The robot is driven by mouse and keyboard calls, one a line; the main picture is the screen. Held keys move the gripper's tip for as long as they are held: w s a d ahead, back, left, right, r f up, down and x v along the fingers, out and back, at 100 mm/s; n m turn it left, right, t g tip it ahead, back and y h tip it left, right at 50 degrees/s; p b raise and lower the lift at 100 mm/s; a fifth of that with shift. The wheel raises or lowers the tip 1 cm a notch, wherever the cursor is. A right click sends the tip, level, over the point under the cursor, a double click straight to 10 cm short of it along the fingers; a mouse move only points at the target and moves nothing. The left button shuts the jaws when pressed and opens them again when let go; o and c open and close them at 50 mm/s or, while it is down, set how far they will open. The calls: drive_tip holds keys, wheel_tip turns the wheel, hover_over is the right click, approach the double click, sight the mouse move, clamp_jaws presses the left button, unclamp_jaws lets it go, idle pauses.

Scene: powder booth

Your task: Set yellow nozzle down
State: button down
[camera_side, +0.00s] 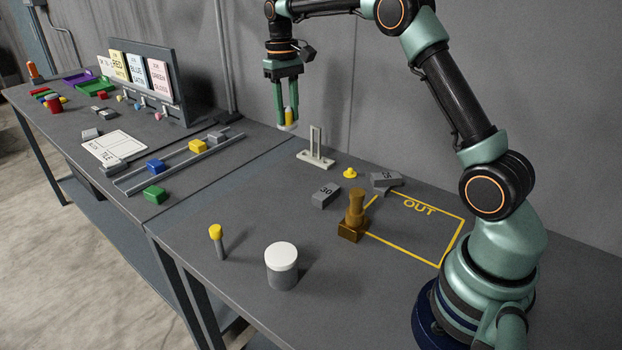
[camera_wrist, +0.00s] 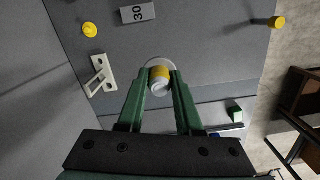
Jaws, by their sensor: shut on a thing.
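My gripper (camera_side: 285,120) hangs above the bench in the side view, fingers pointing down. It is shut on the yellow nozzle (camera_side: 289,115), which is upright and has a pale lower end, clear of the bench. In the wrist view the nozzle (camera_wrist: 161,74) sits between the tips of my gripper (camera_wrist: 160,82), with a pale round rim beyond it. A small yellow round piece with a knob (camera_side: 350,173) lies on the bench; it also shows in the wrist view (camera_wrist: 90,30).
A white stand (camera_side: 316,157) with uprights is nearest below. Blocks marked 30 (camera_side: 326,195) and 25 (camera_side: 385,179), a brass piece (camera_side: 354,217), a white-lidded jar (camera_side: 281,267) and a yellow-topped peg (camera_side: 217,241) stand around.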

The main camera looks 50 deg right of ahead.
wheel_tip(320, 180, down, 20)
drive_tip(key=shift+r, duration=0.2)
idle(0.4)
drive_tip(key=shift+f, duration=0.15)
drive_tip(key=c, duration=0.6)
unclamp_jaws()
